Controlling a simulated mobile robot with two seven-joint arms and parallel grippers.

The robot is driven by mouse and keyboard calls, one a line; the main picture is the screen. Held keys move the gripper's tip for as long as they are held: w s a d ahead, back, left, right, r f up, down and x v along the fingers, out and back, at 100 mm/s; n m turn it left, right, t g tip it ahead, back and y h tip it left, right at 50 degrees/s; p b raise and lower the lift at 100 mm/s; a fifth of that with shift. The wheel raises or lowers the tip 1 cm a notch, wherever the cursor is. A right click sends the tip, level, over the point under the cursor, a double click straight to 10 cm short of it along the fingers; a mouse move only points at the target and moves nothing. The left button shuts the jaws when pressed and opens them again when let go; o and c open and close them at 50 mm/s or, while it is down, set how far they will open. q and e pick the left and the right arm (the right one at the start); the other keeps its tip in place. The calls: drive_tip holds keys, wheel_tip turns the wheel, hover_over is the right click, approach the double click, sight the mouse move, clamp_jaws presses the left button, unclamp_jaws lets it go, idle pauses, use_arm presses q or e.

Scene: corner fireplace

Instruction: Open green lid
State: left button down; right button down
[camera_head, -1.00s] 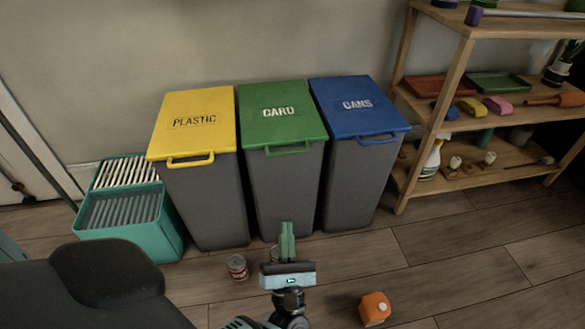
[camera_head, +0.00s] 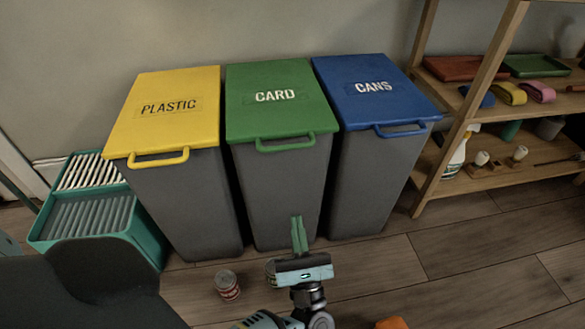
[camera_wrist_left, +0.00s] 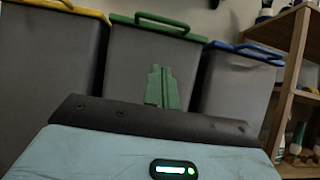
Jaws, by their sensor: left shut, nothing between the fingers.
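The green lid (camera_head: 278,98), marked CARD, lies closed on the middle grey bin (camera_head: 279,190). Its green handle (camera_head: 286,144) sticks out at the front edge. In the left wrist view the handle (camera_wrist_left: 160,24) shows at the top, above the gripper. My left gripper (camera_head: 299,222) is shut and empty, with green fingers. It is in front of the bin's lower part, well below the handle and apart from it. In the left wrist view the fingers (camera_wrist_left: 161,84) stand together against the grey bin front. My right gripper is not in view.
Bins with a yellow lid (camera_head: 168,108) and a blue lid (camera_head: 374,91) stand close on either side. A teal crate (camera_head: 140,236) is at left, a wooden shelf (camera_head: 470,110) at right. A can (camera_head: 227,285) and an orange object (camera_head: 391,323) are on the floor.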

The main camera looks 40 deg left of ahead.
use_arm(q)
drive_tip(key=s+d+r+b+x, duration=0.1)
drive_tip(key=r+b+x, duration=0.1)
drive_tip(key=x, duration=1)
drive_tip(key=shift+a+r, duration=0.15)
drive_tip(key=shift+r, duration=0.1)
drive_tip(key=shift+w, duration=0.1)
